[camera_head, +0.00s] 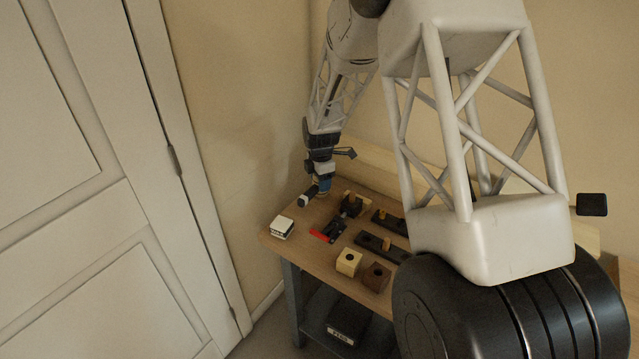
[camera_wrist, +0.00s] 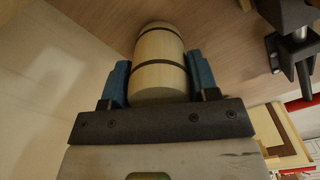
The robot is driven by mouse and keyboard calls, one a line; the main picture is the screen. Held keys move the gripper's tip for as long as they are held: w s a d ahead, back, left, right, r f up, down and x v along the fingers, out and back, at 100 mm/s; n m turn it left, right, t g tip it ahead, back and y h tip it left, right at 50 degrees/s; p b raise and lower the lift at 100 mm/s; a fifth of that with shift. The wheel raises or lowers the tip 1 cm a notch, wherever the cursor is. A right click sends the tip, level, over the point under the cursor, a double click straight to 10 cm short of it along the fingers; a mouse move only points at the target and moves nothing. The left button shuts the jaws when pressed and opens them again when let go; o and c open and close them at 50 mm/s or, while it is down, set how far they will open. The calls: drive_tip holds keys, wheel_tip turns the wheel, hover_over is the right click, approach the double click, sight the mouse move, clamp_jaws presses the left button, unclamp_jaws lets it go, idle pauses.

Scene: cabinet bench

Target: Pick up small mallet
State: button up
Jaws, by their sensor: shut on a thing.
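The small mallet (camera_wrist: 160,65) has a pale, barrel-shaped wooden part with dark bands. In the wrist view it sits between the two blue fingers of my gripper (camera_wrist: 158,82), which are shut on it from both sides. In the head view my gripper (camera_head: 323,187) is low over the back left part of the bench, with a small dark-ended part of the mallet (camera_head: 305,200) showing to its left. The rest of the mallet is hidden by the gripper. I cannot tell whether it touches the bench top.
The wooden bench (camera_head: 292,206) also holds a white block (camera_head: 281,228), a red piece (camera_head: 322,236), a dark vise-like tool (camera_head: 351,207), dark peg racks (camera_head: 378,243), a pale block (camera_head: 348,262) and a brown block (camera_head: 376,277). Walls stand close behind and left.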

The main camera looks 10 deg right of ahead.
drive_tip(key=shift+r, duration=5)
drive_tip(key=o, duration=0.3)
drive_tip(key=c, duration=0.5)
drive_tip(key=s+d+r, duration=0.1)
drive_tip(key=s+d, duration=0.1)
drive_tip(key=s, duration=0.1)
drive_tip(key=s+d+r, duration=0.2)
drive_tip(key=s+d, duration=0.1)
drive_tip(key=s+d+r, duration=0.2)
drive_tip(key=s, duration=0.1)
drive_tip(key=shift+s+d, duration=0.3)
